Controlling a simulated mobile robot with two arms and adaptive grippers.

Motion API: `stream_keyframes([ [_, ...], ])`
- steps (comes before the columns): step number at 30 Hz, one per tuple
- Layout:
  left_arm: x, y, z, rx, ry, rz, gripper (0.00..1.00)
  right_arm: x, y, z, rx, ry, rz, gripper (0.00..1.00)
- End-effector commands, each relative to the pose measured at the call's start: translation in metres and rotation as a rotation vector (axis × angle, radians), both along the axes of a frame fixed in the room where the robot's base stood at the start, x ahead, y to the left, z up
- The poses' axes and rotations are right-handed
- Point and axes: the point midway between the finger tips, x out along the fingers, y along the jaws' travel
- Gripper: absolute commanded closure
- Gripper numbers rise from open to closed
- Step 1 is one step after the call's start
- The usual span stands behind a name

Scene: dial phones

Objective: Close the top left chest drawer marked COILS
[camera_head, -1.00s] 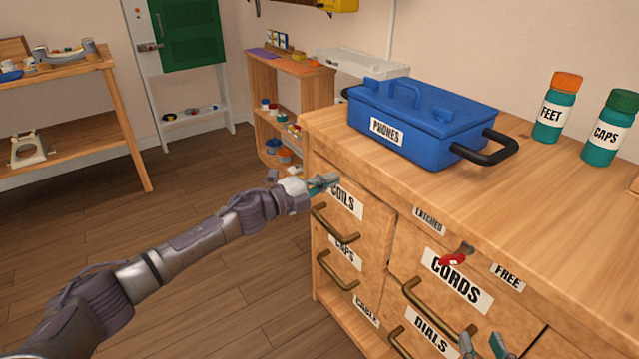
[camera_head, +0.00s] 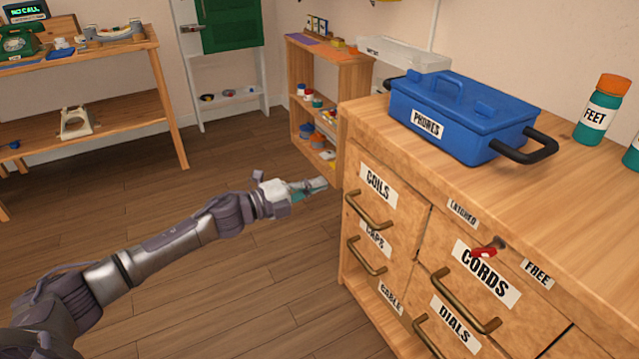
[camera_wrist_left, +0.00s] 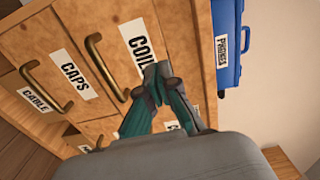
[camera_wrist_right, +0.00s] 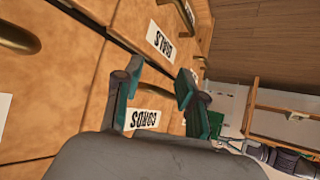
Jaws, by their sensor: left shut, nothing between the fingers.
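The COILS drawer (camera_head: 366,206) is at the top left of the wooden chest, its front about level with the CAPS drawer (camera_head: 372,255) below it. Its brass handle (camera_head: 370,212) is bare. My left gripper (camera_head: 318,186) is shut and empty, just left of the chest in the head view. In the left wrist view my left gripper (camera_wrist_left: 150,90) shows in front of the COILS label (camera_wrist_left: 138,55), partly covering it. Whether it touches the drawer I cannot tell. My right gripper (camera_wrist_right: 158,95) shows only in its wrist view, open and empty near the CORDS label (camera_wrist_right: 142,119).
A blue PHONES box (camera_head: 465,117) and a FEET bottle (camera_head: 601,110) stand on the chest top. A red latch knob (camera_head: 485,252) sits above the CORDS drawer (camera_head: 480,285). A low shelf (camera_head: 335,85) stands behind the chest. The floor to the left is clear.

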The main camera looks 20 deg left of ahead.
Motion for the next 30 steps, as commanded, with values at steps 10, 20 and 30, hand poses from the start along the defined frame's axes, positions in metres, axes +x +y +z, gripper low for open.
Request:
stream_keyframes([
  [10, -0.025, -0.033, -0.012, 0.624, -0.498, -0.042, 1.0, 0.053, 0.029, 0.091, 0.15, -0.622, 0.043, 0.6],
  [20, -0.038, -0.043, -0.005, 1.192, -0.944, -0.002, 1.0, 0.033, 0.038, 0.186, 0.294, -1.164, 0.069, 0.6],
  [30, -0.008, -0.067, -0.001, 1.226, -0.972, 0.005, 1.0, 0.036, 0.037, 0.182, 0.281, -1.121, 0.066, 0.6],
])
